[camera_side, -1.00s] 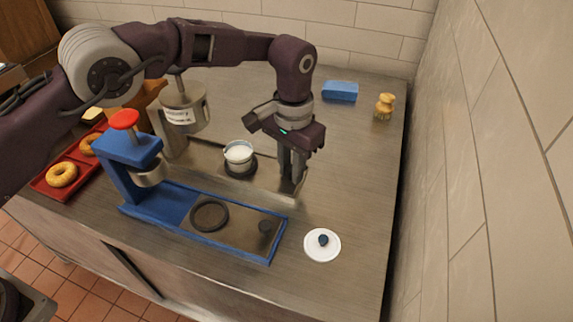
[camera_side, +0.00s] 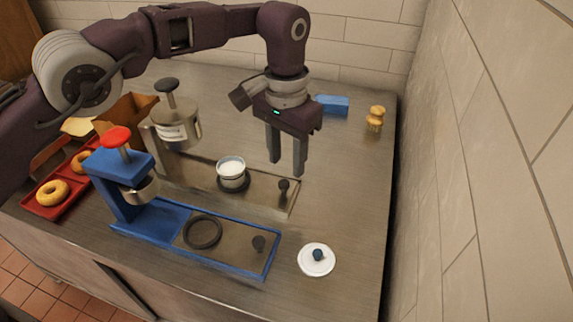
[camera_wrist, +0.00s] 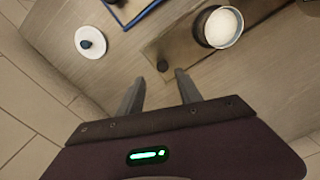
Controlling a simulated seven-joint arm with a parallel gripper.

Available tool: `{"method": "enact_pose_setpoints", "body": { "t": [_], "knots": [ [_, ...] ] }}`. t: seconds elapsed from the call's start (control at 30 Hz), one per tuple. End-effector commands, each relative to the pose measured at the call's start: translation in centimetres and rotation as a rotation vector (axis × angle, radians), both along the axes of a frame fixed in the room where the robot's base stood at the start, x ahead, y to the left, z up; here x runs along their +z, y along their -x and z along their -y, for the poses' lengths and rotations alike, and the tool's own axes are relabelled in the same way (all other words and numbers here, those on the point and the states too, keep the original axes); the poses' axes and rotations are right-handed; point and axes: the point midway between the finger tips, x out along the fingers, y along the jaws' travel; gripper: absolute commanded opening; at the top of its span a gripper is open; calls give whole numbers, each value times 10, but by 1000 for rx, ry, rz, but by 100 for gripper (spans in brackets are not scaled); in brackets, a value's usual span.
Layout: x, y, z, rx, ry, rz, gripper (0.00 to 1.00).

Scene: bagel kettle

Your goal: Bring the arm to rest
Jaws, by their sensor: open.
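My gripper (camera_side: 286,168) is open and empty, its fingers pointing down above the far station's metal plate (camera_side: 262,191). In the wrist view the two fingers of my gripper (camera_wrist: 158,84) are spread apart with nothing between them. A dark knob (camera_side: 284,184) on that plate is just below the fingers and apart from them. A pot with white contents (camera_side: 231,172) sits on the plate to the left of the gripper, and it also shows in the wrist view (camera_wrist: 219,27).
A blue-framed station with a red knob (camera_side: 116,138) stands in front. A white lid (camera_side: 317,260) lies at front right. A red tray (camera_side: 50,208) of bagels is at left. A blue sponge (camera_side: 331,105) and a brush (camera_side: 376,119) are at the back. The right counter is mostly clear.

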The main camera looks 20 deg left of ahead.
Motion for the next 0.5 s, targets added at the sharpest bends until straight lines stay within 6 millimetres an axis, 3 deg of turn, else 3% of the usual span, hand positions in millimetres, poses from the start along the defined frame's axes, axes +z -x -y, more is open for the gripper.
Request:
{"method": "enact_pose_setpoints", "body": {
  "t": [0.37,0.43,0.5],
  "knots": [
    [0,0,0,1,0,0,42],
    [10,-1,-6,10,5,7,42],
    [40,-2,-25,40,22,32,42]
  ]
}}
